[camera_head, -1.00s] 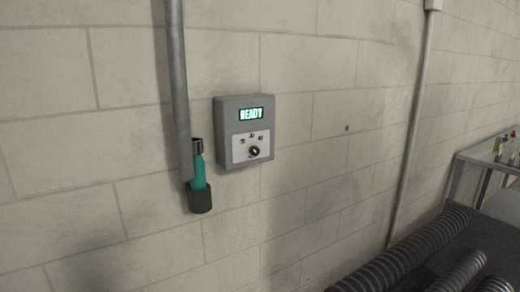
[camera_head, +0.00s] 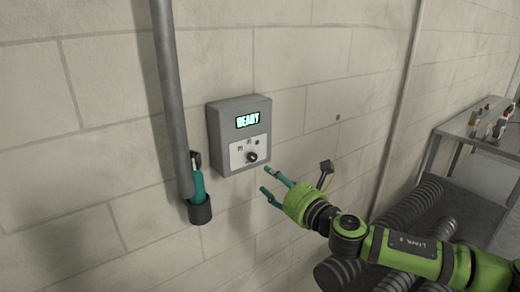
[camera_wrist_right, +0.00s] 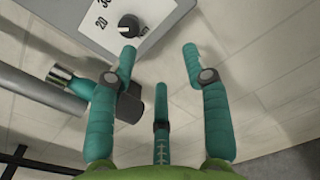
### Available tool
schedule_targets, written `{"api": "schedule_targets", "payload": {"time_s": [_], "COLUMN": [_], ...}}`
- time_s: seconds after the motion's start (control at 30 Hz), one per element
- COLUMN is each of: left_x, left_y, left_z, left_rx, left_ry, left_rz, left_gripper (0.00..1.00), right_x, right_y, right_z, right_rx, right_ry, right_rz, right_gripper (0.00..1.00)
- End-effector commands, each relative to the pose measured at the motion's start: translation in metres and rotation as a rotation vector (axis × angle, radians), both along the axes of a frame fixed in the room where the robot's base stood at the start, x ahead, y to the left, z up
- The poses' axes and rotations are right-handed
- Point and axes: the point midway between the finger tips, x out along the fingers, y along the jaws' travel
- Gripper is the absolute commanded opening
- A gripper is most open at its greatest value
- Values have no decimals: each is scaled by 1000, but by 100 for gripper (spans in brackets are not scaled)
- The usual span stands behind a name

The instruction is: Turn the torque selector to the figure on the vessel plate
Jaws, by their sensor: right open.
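The torque selector (camera_head: 251,156) is a small dark round knob on a white plate, low on a grey wall box (camera_head: 217,131). The box's display (camera_head: 247,119) reads READY. Figures ring the knob, too small to read in the head view; in the right wrist view the knob (camera_wrist_right: 129,26) has a 20 and a partly cut-off figure beside it. My right gripper (camera_head: 267,181) is open and empty, below and right of the knob, apart from it. Its teal fingers (camera_wrist_right: 159,53) also show in the wrist view. No vessel plate is recognisable. My left gripper is out of view.
Ribbed grey hoses (camera_head: 408,207) lie at lower right. A table (camera_head: 468,128) with small bottles stands at far right.

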Motion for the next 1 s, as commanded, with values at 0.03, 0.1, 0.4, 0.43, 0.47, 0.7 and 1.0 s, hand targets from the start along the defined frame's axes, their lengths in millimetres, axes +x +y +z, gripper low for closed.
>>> {"api": "schedule_targets", "payload": {"time_s": [0.03, 0.1, 0.4, 0.43, 0.47, 0.7, 1.0], "left_x": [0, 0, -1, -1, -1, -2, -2], "left_y": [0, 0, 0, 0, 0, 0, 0], "left_z": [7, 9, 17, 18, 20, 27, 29], "left_rx": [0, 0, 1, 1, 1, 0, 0], "left_ry": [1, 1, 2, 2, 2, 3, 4], "left_rz": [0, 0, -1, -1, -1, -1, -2], "left_gripper": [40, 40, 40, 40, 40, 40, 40], "right_x": [-7, -15, -6, -3, 1, 26, 36], "right_y": [1, 2, 15, 18, 21, 39, 46], "right_z": [20, 31, 41, 41, 41, 39, 39], "right_rx": [-60, -122, -176, -176, -175, -172, -171], "right_ry": [-55, -107, -155, -155, -154, -153, -152], "right_rz": [19, 36, 50, 50, 50, 51, 51], "right_gripper": [48, 48, 48, 48, 48, 48, 48]}}
